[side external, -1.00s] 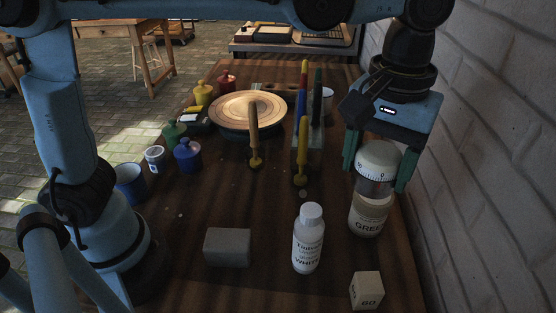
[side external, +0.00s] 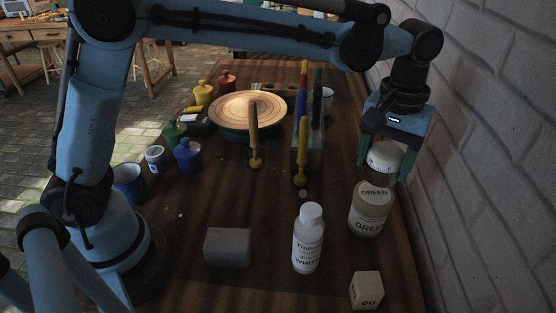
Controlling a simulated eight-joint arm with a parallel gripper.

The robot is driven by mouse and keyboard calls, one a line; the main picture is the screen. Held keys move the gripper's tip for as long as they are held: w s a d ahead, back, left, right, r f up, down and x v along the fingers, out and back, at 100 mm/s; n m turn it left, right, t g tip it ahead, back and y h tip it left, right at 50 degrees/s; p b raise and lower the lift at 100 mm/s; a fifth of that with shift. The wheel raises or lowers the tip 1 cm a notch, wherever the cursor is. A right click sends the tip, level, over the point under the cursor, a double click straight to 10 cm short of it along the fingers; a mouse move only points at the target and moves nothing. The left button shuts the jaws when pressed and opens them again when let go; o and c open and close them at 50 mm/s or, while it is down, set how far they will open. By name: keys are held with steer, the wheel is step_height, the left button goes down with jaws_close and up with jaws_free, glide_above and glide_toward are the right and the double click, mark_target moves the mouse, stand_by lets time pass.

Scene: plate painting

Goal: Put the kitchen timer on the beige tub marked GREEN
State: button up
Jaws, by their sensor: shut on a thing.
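The kitchen timer (side external: 384,157) is a pale round dial with small marks on its side. My gripper (side external: 390,167) points down with a finger on each side of the timer and is shut on it. The beige tub (side external: 369,214) stands upright on the table, with GREEN on its front and on its pale lid. The lid is in plain view and empty. The timer shows just above and behind the lid in the picture, held apart from it. Its exact height over the table is hard to tell.
A white bottle (side external: 308,240) marked WHITE stands left of the tub, and a small block (side external: 366,290) marked 60 in front. A grey block (side external: 228,247) lies further left. Upright brushes (side external: 302,150) and a plate on a wheel (side external: 240,108) stand behind. A brick wall (side external: 490,150) closes the right side.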

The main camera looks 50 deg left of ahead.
mark_target(379, 176)
steer(key=shift+f, duration=1.85)
steer(key=shift+f, duration=0.1)
steer(key=o, duration=1.2)
steer(key=shift+f, duration=0.1)
steer(key=shift+c, duration=0.2)
